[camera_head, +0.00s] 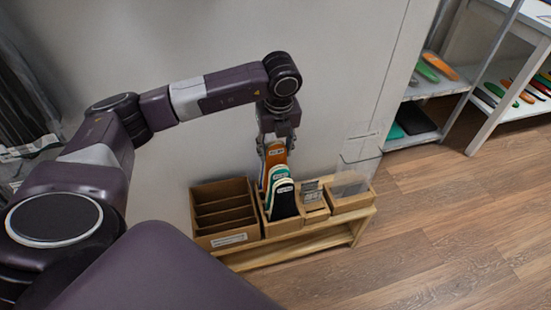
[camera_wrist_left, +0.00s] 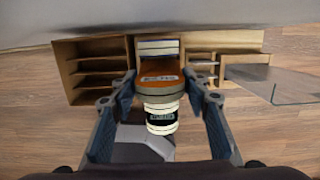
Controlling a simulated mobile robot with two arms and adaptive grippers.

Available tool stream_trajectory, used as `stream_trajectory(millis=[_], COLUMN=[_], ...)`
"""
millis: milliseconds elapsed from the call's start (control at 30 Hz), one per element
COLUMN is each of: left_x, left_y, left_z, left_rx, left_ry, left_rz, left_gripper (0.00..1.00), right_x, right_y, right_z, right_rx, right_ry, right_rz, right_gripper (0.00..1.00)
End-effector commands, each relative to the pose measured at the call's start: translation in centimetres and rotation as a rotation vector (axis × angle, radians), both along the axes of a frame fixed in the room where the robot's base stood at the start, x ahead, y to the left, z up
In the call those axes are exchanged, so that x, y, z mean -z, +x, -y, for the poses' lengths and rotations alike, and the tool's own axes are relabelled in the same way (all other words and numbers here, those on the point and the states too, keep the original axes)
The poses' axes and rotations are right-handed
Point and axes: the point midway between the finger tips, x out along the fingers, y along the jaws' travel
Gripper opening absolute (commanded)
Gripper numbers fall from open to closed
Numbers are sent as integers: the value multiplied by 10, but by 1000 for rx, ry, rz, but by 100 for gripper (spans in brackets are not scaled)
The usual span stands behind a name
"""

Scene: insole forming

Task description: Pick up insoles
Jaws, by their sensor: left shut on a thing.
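My left gripper (camera_head: 274,140) points down above the wooden insole box. It is shut on an orange insole (camera_head: 275,158), which stands upright at the back of the row. In the left wrist view the gripper (camera_wrist_left: 160,88) has a finger on each side of the orange insole (camera_wrist_left: 160,72). In front of it in the head view stand a white and green insole (camera_head: 277,173) and a dark insole (camera_head: 284,204) with a pale label. Their lower ends are hidden in the box. My right gripper is in neither view.
An empty-looking slotted wooden box (camera_head: 223,212) is left of the insoles. A small holder (camera_head: 311,194) and a clear-walled bin (camera_head: 352,199) are to the right, all on a low wooden bench (camera_head: 290,244). Shelves with more insoles (camera_head: 438,66) stand at the upper right.

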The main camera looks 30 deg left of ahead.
Motion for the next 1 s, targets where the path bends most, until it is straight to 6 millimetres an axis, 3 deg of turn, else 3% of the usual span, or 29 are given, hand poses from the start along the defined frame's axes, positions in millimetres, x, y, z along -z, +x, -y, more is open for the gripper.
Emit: stream_trajectory(millis=[300,500,700,1000], left_x=[-79,-116,-133,-135], left_y=[1,1,0,0], left_z=[0,0,0,0], left_rx=[-1,-1,0,0], left_ry=[0,0,1,1], left_rz=[4,3,0,-1], left_gripper=[8,8,8,8], right_x=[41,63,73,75], right_y=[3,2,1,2], right_z=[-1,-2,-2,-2], right_rx=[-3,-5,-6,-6], right_ry=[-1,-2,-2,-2], right_rz=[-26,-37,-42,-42], right_gripper=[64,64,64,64])
